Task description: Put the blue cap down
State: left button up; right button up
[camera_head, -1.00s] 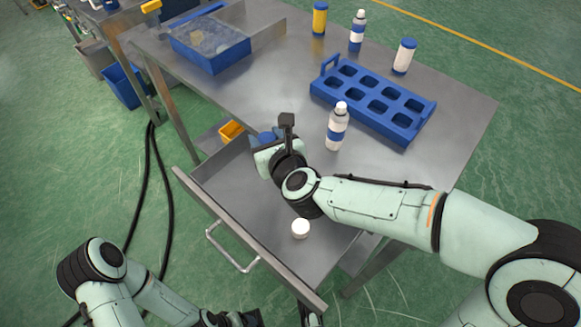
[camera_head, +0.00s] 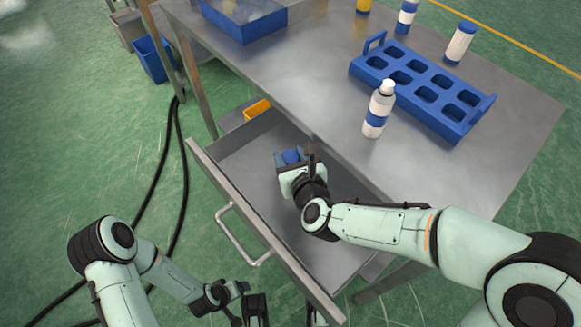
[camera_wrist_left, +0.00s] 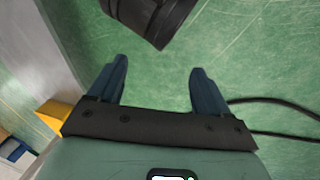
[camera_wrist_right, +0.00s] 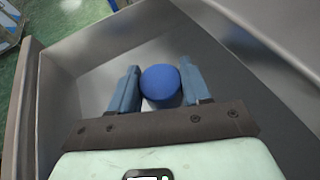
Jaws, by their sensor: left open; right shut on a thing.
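The blue cap (camera_wrist_right: 161,84) is between the two fingers of my right gripper (camera_wrist_right: 161,82), which is shut on it. A pale patch shows just under the cap in the right wrist view; I cannot tell what it is. In the head view the right gripper (camera_head: 292,160) and the cap (camera_head: 291,155) are over the inside of the open metal drawer (camera_head: 235,165). The gap between cap and drawer floor is hard to judge. My left gripper (camera_wrist_left: 158,72) is open and empty, over the green floor outside the drawer.
A white-capped bottle (camera_head: 379,110) stands on the metal table (camera_head: 310,75) beside a blue rack (camera_head: 425,90) with empty holes. Several other bottles and a blue bin (camera_head: 240,25) stand behind. A yellow bin (camera_head: 257,108) is near the drawer's far end. The drawer handle (camera_head: 238,238) sticks out.

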notch_tip(320, 180, down, 3)
jog(key=shift+f+b, duration=0.1)
jog(key=shift+b, duration=0.4)
pick_arm(q)
jog(key=shift+w+a+f+t, duration=0.15)
jog(key=shift+w+a+f, duration=0.2)
jog(key=shift+w, duration=0.2)
jog(key=shift+w+a+f+t, duration=0.15)
jog(key=shift+w+a+f, duration=0.1)
jog(key=shift+w+f, duration=0.25)
pick_arm(e)
jog(key=shift+f, duration=0.35)
pick_arm(q)
jog(key=shift+r, duration=0.1)
pick_arm(e)
jog(key=shift+f, duration=0.15)
jog(key=o, duration=1.1)
pick_arm(q)
jog(key=shift+s+f, duration=0.1)
jog(key=shift+f, duration=0.15)
pick_arm(e)
jog(key=shift+o, duration=0.2)
